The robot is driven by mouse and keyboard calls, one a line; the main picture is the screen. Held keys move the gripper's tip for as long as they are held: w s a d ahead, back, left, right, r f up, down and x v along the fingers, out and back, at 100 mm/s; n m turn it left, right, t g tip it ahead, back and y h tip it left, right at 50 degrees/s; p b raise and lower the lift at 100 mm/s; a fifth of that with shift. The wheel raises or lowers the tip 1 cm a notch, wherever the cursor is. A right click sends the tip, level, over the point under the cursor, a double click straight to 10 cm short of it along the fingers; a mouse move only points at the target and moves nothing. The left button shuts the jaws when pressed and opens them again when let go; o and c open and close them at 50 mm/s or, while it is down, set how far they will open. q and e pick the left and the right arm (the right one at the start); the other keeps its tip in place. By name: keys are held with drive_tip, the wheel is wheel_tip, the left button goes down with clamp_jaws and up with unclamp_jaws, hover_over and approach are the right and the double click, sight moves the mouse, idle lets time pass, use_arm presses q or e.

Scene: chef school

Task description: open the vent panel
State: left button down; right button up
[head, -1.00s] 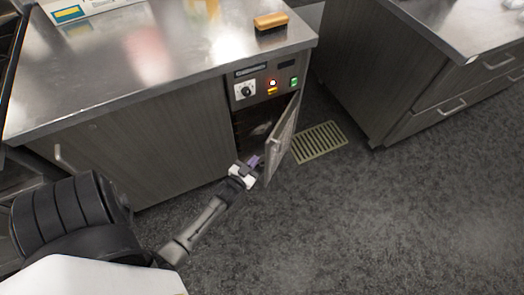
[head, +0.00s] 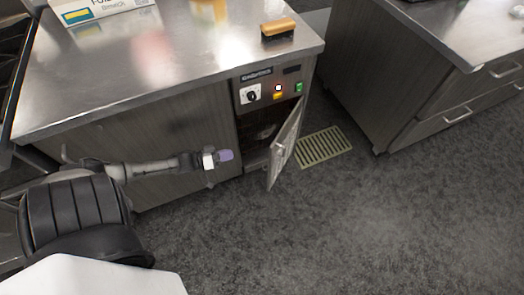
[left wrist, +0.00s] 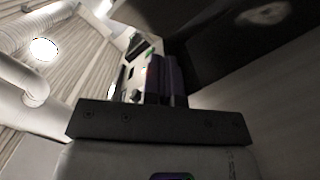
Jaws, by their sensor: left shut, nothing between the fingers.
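The vent panel (head: 284,145) is a small grey door with a bar handle (head: 277,158), below a control panel (head: 268,88) with a dial, a lit lamp and a green switch. The panel stands swung out to the right, and the dark compartment (head: 257,135) behind it shows. My left gripper (head: 228,155) is in front of the cabinet, left of the opening and apart from the panel. Its purple fingers are shut and empty; they also show in the left wrist view (left wrist: 165,80). My right gripper is in neither view.
A steel counter (head: 150,70) tops the cabinet, with a wooden-backed brush (head: 278,30) and a white box (head: 100,8) on it. A floor grate (head: 322,146) lies right of the panel. A drawer cabinet (head: 440,120) stands at the right. The floor in front is clear.

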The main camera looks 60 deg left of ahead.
use_arm(q)
drive_tip(key=w+d+r+n+t+b, duration=0.1)
drive_tip(key=w+d+n+b, duration=0.3)
drive_tip(key=w+n, duration=0.5)
drive_tip(key=w+d+r, duration=0.1)
drive_tip(key=w+d, duration=0.1)
drive_tip(key=shift+w+d+n+h+b, duration=0.2)
drive_tip(key=shift+d+n+h+b, duration=0.1)
drive_tip(key=shift+d+b, duration=0.1)
idle(0.3)
drive_tip(key=shift+d, duration=0.15)
